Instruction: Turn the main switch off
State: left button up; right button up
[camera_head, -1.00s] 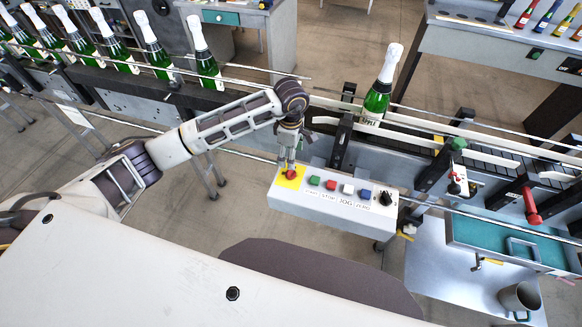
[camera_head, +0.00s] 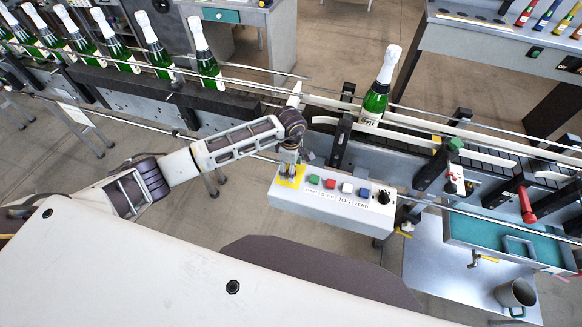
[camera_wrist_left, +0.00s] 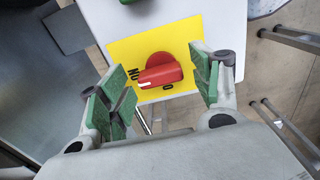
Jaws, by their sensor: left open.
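The main switch (camera_wrist_left: 160,72) is a red rotary knob on a yellow plate (camera_wrist_left: 190,30). In the left wrist view its bar lies roughly crosswise, one end close to the ON mark; an O mark is just below it. The plate also shows at the left end of the white control box (camera_head: 325,205) in the head view, where my gripper hides the knob. My left gripper (camera_head: 290,172) is open over the switch. In the wrist view its green-padded fingers stand either side of the knob, apart from it. My right gripper is not in view.
Beside the switch are green (camera_head: 313,179), red (camera_head: 330,183), white and blue buttons and a black knob (camera_head: 384,197). A conveyor with rails runs behind, carrying a bottle (camera_head: 376,95). A metal tray with a mug (camera_head: 515,295) is at right.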

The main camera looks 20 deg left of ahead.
pick_arm(q)
jog(key=c, duration=0.9)
jog(key=shift+c, duration=0.6)
